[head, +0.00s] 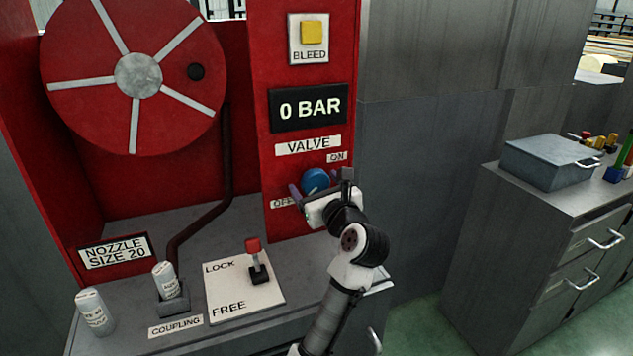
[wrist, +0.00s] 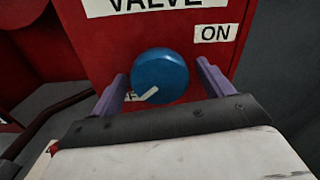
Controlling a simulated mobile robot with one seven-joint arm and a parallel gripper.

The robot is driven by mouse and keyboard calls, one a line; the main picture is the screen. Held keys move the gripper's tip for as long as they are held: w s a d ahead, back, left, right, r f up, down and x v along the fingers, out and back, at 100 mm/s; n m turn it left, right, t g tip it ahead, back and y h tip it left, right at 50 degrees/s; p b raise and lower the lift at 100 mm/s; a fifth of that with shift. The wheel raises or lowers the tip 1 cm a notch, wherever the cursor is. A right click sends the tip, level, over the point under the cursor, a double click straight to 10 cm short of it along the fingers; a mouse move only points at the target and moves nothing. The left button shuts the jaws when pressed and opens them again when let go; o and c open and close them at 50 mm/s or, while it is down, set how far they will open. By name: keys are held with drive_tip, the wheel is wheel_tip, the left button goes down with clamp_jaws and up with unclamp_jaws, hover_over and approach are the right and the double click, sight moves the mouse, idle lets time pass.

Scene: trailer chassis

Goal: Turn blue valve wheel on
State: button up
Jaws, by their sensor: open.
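The blue valve wheel (head: 315,180) is on the red panel under the VALVE label, between the ON label (head: 337,157) and the OFF label (head: 283,202). In the wrist view the wheel (wrist: 160,75) is a round blue disc with a pale pointer mark at its lower edge, aimed toward the lower left, on the OFF side. My gripper (wrist: 162,88) is open, with one purple finger on each side of the wheel. I cannot tell whether the fingers touch it. The OFF label is mostly hidden in the wrist view. The display (head: 308,107) reads 0 BAR.
A yellow BLEED button (head: 312,32) is above the display. A red-tipped lever (head: 254,255), two grey nozzles and a hose reel (head: 138,75) are at the left. A grey cabinet (head: 560,240) with a metal box (head: 550,160) stands at the right.

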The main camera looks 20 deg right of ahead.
drive_tip(key=shift+w, duration=0.15)
drive_tip(key=shift+c, duration=0.2)
drive_tip(key=c, duration=0.9)
drive_tip(key=shift+c, duration=0.2)
